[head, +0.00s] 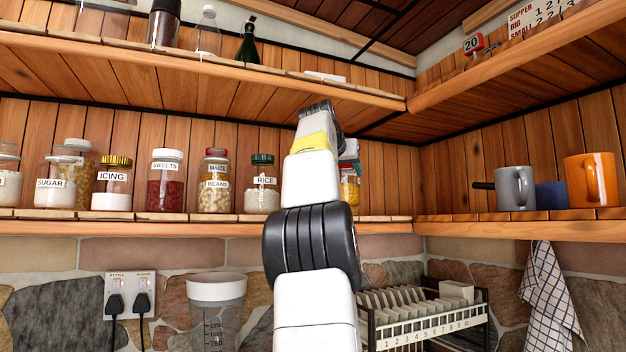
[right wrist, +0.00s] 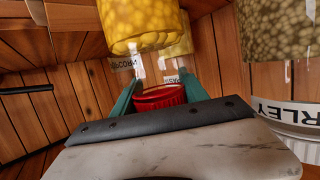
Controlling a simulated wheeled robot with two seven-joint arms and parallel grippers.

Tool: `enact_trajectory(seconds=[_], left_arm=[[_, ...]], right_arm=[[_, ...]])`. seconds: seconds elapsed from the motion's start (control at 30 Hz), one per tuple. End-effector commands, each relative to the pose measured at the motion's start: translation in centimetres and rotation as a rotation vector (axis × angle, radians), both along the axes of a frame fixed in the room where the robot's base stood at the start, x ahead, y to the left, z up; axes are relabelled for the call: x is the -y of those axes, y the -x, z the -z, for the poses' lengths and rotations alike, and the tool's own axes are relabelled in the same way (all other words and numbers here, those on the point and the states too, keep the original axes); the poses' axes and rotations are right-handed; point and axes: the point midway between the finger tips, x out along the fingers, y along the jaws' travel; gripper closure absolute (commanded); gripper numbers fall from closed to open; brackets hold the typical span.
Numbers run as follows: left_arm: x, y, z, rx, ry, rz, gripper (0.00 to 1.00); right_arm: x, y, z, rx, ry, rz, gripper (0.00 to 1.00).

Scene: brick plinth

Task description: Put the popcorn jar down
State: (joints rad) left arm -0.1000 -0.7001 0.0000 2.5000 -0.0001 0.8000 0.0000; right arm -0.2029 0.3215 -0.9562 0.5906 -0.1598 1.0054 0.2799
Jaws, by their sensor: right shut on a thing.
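The popcorn jar (right wrist: 137,24) has yellow kernels, a partly readable label and a red lid (right wrist: 160,97). In the right wrist view my right gripper (right wrist: 158,98) is shut on this lid, one teal finger on each side. My left gripper is not in view.
The middle shelf (head: 180,226) holds several jars, including sugar, icing, sweets (head: 167,182) and rice (head: 263,188). In the right wrist view a large labelled jar (right wrist: 275,45) stands close on the right. Mugs (head: 515,187) stand on the right shelf, with bare boards left of them.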

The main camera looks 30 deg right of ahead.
Motion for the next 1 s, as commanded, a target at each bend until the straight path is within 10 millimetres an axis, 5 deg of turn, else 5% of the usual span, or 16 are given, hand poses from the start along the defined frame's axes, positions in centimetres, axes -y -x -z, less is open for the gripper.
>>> enact_trajectory(seconds=[0.3, 0.73, 0.77, 0.87, 1.0], left_arm=[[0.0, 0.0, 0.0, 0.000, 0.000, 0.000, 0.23], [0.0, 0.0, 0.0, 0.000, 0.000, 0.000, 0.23], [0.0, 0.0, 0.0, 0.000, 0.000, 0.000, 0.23], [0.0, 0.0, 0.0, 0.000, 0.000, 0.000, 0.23], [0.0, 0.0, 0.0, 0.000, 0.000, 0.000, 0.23]], right_arm=[[-0.1, 0.0, 2.0, 0.002, 0.000, -0.005, 1.00], [0.0, 0.0, 2.3, 0.001, 0.002, -0.003, 1.00], [0.0, 0.0, 2.5, -0.002, 0.000, -0.002, 0.46], [0.0, 0.0, 2.5, -0.001, 0.001, -0.002, 0.27], [0.0, 0.0, 2.5, -0.002, 0.000, -0.002, 0.26]])
